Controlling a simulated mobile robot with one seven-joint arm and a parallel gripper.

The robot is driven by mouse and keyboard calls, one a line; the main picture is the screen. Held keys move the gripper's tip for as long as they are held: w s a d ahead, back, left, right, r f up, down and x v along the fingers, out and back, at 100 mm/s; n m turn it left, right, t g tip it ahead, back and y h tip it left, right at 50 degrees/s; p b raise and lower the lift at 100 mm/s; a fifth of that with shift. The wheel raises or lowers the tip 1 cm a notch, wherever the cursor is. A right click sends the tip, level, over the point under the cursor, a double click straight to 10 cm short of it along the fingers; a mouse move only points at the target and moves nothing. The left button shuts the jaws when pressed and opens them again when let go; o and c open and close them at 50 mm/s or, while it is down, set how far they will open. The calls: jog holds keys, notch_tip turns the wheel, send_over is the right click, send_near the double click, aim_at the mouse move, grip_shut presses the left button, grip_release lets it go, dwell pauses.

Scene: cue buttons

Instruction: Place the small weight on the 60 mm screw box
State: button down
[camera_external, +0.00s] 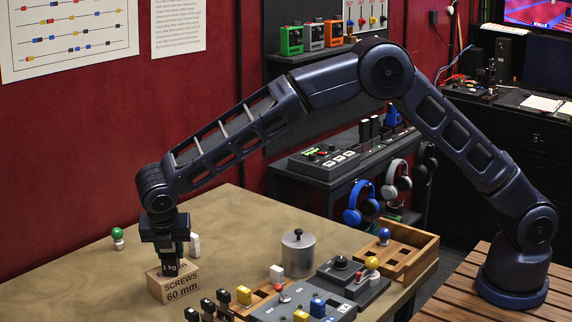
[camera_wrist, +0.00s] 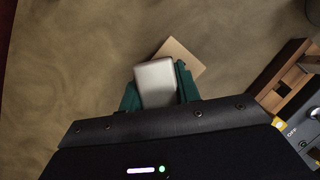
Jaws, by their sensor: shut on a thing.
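The small weight, a dark piece marked "1 kg" (camera_external: 171,268), is between the fingers of my gripper (camera_external: 168,258). In the wrist view its pale grey top (camera_wrist: 155,82) sits between the two teal fingers of my gripper (camera_wrist: 158,88). The 60 mm screw box (camera_external: 182,289), a light wooden block lettered "SCREWS 60 mm", is directly under the weight. One corner of the box (camera_wrist: 183,54) shows beyond the weight in the wrist view. The weight's bottom is at the box top; I cannot tell whether they touch.
A large silver weight (camera_external: 298,256) stands right of the box. A control panel (camera_external: 298,305), small coloured pieces and a wooden tray (camera_external: 425,251) fill the table's right side. A green-topped peg (camera_external: 118,238) and a white piece (camera_external: 195,244) stand behind. The left table (camera_external: 75,290) is clear.

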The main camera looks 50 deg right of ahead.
jog(key=c, duration=1)
grip_release()
jog(key=shift+f, duration=0.1)
